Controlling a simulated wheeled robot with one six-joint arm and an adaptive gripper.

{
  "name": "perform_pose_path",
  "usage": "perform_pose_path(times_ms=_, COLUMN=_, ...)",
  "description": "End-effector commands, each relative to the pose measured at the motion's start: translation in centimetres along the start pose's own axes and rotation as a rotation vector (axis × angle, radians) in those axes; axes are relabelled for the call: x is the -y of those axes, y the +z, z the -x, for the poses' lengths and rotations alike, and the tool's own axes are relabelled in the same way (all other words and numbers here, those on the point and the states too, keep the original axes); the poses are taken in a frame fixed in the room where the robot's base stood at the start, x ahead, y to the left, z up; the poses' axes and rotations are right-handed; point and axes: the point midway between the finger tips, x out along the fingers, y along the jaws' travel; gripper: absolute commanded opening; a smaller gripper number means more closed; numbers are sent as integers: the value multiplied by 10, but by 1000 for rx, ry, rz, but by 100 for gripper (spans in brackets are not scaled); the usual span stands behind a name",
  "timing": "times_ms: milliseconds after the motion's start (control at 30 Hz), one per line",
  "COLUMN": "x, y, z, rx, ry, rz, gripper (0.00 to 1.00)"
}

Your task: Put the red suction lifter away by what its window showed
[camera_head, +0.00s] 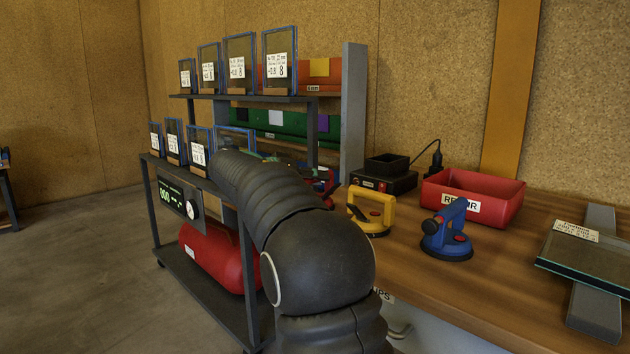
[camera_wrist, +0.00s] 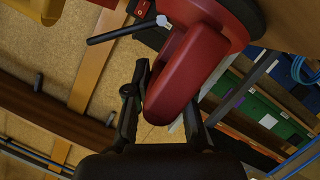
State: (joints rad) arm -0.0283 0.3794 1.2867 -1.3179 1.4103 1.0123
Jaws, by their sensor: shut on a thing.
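In the wrist view my gripper (camera_wrist: 165,98) is shut on the handle of the red suction lifter (camera_wrist: 192,60). The lifter has a dark round suction pad at the upper right and a black lever sticking out to the left. In the head view my arm hides most of the gripper, and only a small red part of the lifter (camera_head: 324,184) shows beyond the arm. The lifter's window cannot be read in either view. A red bin (camera_head: 436,200) with a label that seems to read REPAIR stands on the wooden bench.
A yellow lifter (camera_head: 373,212) and a blue lifter (camera_head: 447,232) stand on the bench (camera_head: 420,285). A black charger-like box (camera_head: 383,181) sits behind them, with a glass pane (camera_head: 590,255) at the right. A rack (camera_head: 250,98) holds blue-framed panes above a red tank (camera_head: 215,257).

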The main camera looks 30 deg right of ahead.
Motion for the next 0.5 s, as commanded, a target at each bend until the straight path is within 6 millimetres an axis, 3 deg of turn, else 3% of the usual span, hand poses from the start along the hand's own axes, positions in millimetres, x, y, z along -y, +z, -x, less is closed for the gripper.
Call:
perform_pose_path(times_ms=367, x=2, y=3, z=-1, rx=-1, ry=0, rz=-3, gripper=0)
perform_pose_path(times_ms=400, x=2, y=4, z=-1, rx=0, ry=0, rz=-1, gripper=24)
perform_pose_path(times_ms=500, x=2, y=3, z=-1, rx=0, ry=0, rz=-1, gripper=47)
